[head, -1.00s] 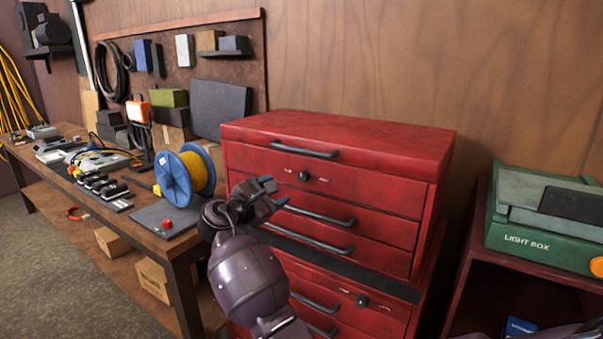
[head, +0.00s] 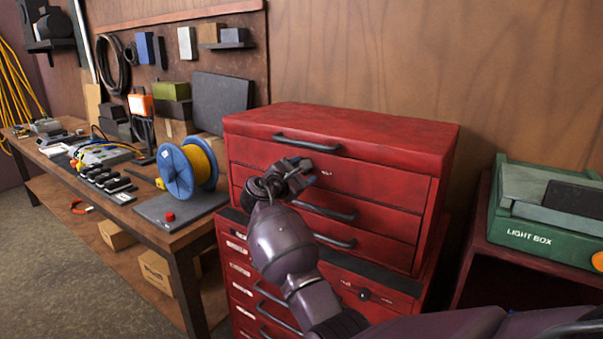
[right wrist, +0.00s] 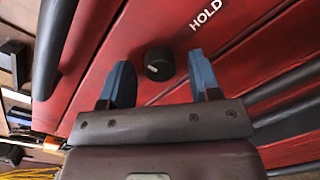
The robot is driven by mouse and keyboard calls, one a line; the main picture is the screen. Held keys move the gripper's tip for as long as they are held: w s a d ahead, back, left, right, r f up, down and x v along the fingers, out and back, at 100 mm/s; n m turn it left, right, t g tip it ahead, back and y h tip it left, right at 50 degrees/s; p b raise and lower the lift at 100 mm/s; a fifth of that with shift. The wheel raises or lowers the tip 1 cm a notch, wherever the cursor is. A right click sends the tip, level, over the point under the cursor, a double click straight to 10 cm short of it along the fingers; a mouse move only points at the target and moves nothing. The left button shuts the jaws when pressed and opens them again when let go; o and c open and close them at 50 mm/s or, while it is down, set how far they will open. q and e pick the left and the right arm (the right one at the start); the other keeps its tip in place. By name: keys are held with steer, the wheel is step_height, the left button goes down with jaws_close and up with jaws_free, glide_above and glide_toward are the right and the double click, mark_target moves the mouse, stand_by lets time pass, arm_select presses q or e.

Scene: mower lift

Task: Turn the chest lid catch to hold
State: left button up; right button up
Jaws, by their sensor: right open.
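The red chest (head: 345,128) stands right of the workbench with its lid down. Its catch is a small round black knob (right wrist: 159,63) on the front; in the head view my gripper largely hides it. A white mark shows on the knob's lower left side in the right wrist view. The white word HOLD (right wrist: 207,14) is printed above and to the right of the knob. My right gripper (head: 303,177) is open at the chest front, its two blue fingers on either side of the knob, with gaps visible. My left gripper is not in view.
Dark bar handles (head: 307,143) stick out from the chest above and below the knob. The workbench (head: 187,239) with a blue cable reel (head: 176,172) is at left, the green light box (head: 548,236) at right.

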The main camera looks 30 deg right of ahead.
steer(key=c, duration=0.9)
